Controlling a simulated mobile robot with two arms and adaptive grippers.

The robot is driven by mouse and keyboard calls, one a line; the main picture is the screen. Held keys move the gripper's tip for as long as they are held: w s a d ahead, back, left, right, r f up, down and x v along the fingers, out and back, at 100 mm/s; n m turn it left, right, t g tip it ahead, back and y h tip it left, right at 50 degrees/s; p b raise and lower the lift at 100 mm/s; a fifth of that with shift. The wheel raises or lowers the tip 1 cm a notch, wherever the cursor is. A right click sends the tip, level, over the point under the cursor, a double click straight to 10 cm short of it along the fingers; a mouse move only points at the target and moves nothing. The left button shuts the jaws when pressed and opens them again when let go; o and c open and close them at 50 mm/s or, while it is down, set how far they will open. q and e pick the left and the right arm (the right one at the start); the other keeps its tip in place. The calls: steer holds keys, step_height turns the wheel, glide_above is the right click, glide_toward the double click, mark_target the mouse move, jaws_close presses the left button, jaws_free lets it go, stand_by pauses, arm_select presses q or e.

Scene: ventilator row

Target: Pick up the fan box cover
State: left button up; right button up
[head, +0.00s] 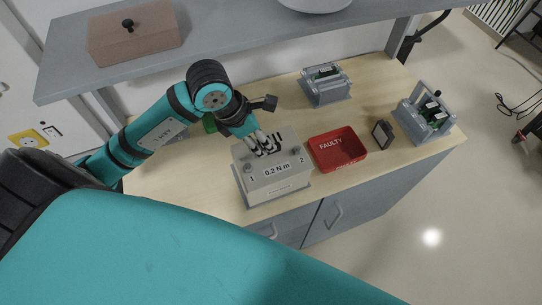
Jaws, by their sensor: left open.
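The fan box cover (272,172) is a light grey box-shaped piece marked "0.2 N m", "1" and "2" on its front. It stands near the front edge of the wooden worktop, on a grey base. My left gripper (264,146) points down at the top of the cover, with its fingers open. The fingers hide part of the cover's top, and I cannot tell whether they touch it. Dark slots show beside the fingers. My right gripper is not in view.
A red tray (337,166) marked "FAULTY" lies right of the cover. Two open grey fan units (326,86) (427,115) and a small dark panel (382,134) stand farther right. A grey shelf (225,44) with a brown box (134,35) overhangs the back.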

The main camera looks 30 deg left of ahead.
mark_target(271, 155)
arm_select(q)
steer(key=b+x, duration=0.1)
steer(key=x, duration=0.3)
steer(key=shift+d+f+b, duration=0.1)
steer(key=shift+b, duration=0.25)
steer(key=shift+w+f, duration=0.1)
steer(key=shift+c, duration=0.4)
steer(key=c, duration=0.7)
jaws_close()
